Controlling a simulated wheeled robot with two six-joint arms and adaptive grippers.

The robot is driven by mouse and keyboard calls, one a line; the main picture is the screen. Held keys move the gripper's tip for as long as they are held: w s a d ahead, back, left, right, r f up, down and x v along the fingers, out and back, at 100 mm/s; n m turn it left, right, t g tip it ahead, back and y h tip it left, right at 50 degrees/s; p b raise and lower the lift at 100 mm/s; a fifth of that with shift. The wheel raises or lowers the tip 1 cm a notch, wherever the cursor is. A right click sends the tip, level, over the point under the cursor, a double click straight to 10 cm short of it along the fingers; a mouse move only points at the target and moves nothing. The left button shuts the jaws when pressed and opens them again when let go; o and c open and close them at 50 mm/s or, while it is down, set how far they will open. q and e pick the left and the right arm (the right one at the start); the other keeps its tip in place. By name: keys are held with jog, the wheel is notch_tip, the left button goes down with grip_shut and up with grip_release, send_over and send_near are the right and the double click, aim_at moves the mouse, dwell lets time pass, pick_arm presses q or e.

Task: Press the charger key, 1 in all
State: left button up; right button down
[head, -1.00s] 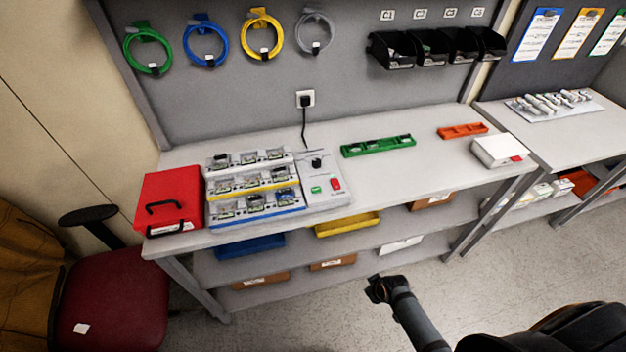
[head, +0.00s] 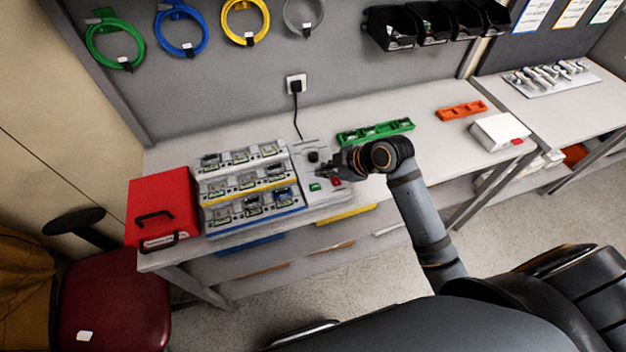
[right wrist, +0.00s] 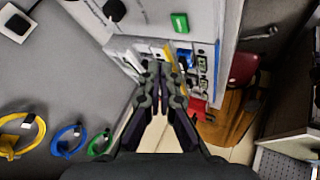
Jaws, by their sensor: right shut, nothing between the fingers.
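The charger (head: 322,200) stands on the workbench, with rows of bays at its left and a light control panel at its right. The panel carries a green key (head: 314,187), a red switch (head: 336,181) and a black knob (head: 313,157). My right gripper (head: 330,167) is shut and empty, over the panel just above and right of the green key in the head view. In the right wrist view the fingers (right wrist: 165,70) point toward the bays, and the green key (right wrist: 180,22) lies beyond the tips, apart from them. My left gripper is out of view.
A red case (head: 162,205) stands left of the charger. A green tray (head: 376,132), an orange tray (head: 462,110) and a white box (head: 500,131) lie to the right. A cable runs from the charger to the wall socket (head: 296,85).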

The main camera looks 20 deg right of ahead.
jog(key=r, duration=0.1)
jog(key=w+r+n, duration=0.1)
jog(key=a+r+n+y, duration=0.1)
jog(key=shift+w+r, duration=0.15)
jog(key=shift+w, duration=0.1)
jog(key=b, duration=0.7)
send_over(318, 188)
notch_tip(318, 188, down, 8)
jog(key=shift+r, duration=0.15)
jog(key=shift+f, duration=0.6)
dwell(0.4)
jog(key=shift+f+b, duration=0.4)
